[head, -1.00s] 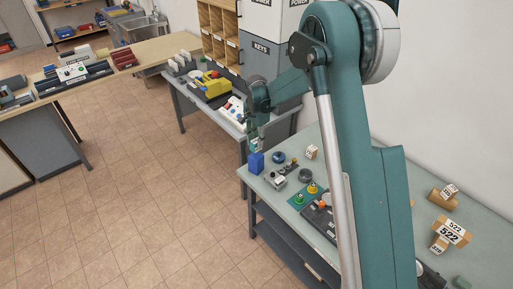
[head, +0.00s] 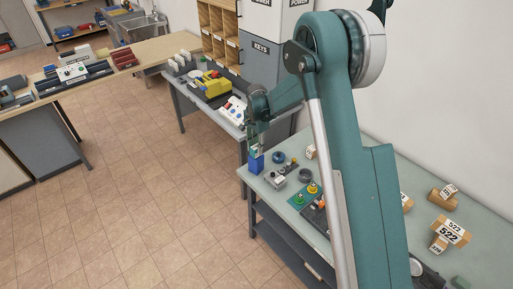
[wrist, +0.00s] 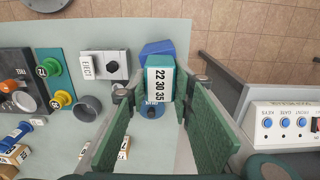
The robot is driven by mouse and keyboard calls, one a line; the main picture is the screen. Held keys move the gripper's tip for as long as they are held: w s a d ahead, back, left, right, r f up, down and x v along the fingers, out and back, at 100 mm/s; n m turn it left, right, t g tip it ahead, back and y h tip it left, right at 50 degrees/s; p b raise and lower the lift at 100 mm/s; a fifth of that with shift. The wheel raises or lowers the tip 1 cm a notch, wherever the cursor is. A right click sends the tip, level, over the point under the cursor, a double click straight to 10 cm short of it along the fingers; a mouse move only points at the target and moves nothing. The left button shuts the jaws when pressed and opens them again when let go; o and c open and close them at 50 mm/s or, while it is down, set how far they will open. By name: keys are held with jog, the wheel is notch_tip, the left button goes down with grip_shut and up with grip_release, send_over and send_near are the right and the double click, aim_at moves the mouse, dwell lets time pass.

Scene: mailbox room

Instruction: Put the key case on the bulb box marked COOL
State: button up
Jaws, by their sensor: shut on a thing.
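My gripper (wrist: 150,90) is shut on a teal block with a white face reading "22 30 35", which I take to be the key case (wrist: 160,82). In the head view my gripper (head: 256,142) points down at the bench's far left corner, the key case low in it. A blue box (head: 256,163) stands right below; in the wrist view it shows partly behind the key case (wrist: 157,48). No word COOL is readable on it, so I cannot confirm it as the bulb box. I cannot tell whether the key case touches it.
Near the blue box on the bench (head: 340,142) are a blue round piece (head: 278,157), a grey switch box (head: 274,179) and a dark ring (head: 305,175). Boxes marked 522 (head: 451,231) lie at the right. Another table with a white switch panel (head: 233,109) stands behind.

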jog(key=shift+f, duration=0.1)
jog(key=o, duration=0.5)
jog(key=shift+f, duration=0.1)
jog(key=shift+c, duration=0.2)
jog(key=o, duration=0.5)
jog(key=shift+c, duration=0.2)
jog(key=shift+r, duration=0.2)
notch_tip(320, 180, up, 12)
jog(key=shift+b, duration=0.4)
jog(key=shift+r, duration=0.1)
